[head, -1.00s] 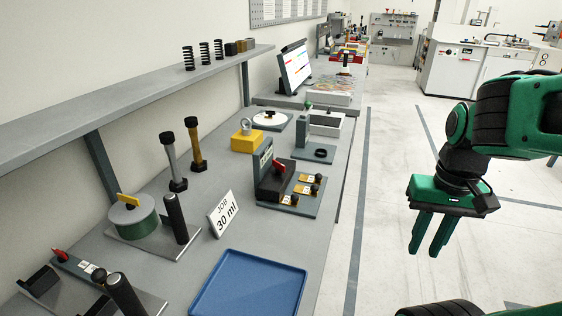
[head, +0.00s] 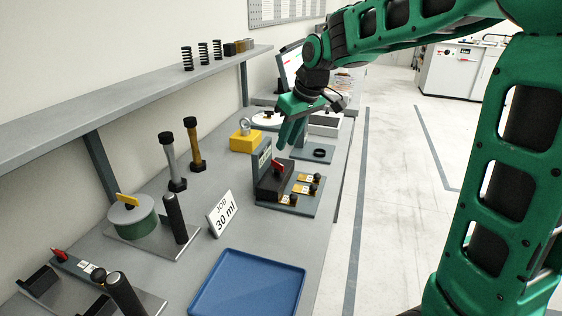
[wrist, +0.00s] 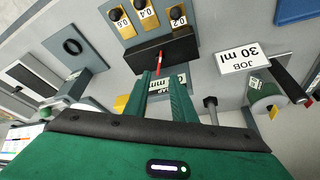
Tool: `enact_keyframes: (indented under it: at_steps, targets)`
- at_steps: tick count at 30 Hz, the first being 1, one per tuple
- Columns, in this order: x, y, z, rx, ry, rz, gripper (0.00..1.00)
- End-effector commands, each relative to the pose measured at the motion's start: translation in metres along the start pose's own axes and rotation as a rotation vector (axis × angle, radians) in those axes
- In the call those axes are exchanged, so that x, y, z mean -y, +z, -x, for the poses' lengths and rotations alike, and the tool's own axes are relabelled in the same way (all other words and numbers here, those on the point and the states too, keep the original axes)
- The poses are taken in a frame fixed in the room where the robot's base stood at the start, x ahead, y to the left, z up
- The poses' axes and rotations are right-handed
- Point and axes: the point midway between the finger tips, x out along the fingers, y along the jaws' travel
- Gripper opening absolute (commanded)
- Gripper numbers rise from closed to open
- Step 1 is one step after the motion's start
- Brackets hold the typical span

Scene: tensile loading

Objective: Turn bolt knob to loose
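No label naming a bolt knob is readable. A red lever-like knob (head: 279,167) sits on a dark block (head: 270,184) on a grey plate at mid-bench, beside small gold plates with black knobs. Another red knob (head: 60,254) is on a fixture at the lower left. My gripper (head: 290,146) is open and empty, pointing down above and behind the dark block. In the wrist view, the red knob (wrist: 157,61) shows just beyond the gap between my fingertips (wrist: 163,76), apparently untouched.
A JOB 30 ml sign (head: 222,213), a blue tray (head: 248,285) and a green drum with yellow handle (head: 134,224) are nearer. Tall silver and gold bolt-like pieces (head: 194,147) stand left. A shelf (head: 130,92) overhangs the left side.

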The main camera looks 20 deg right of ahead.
Motion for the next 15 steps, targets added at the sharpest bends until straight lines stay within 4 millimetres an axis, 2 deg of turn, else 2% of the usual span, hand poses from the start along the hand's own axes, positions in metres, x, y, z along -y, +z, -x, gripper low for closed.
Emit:
enact_keyframes:
  at_steps: [9, 15]
  targets:
    - [-0.002, 0.002, -0.056, 0.004, 0.000, -0.003, 0.23]
    - [-0.002, 0.003, -0.082, 0.004, 0.001, -0.004, 0.23]
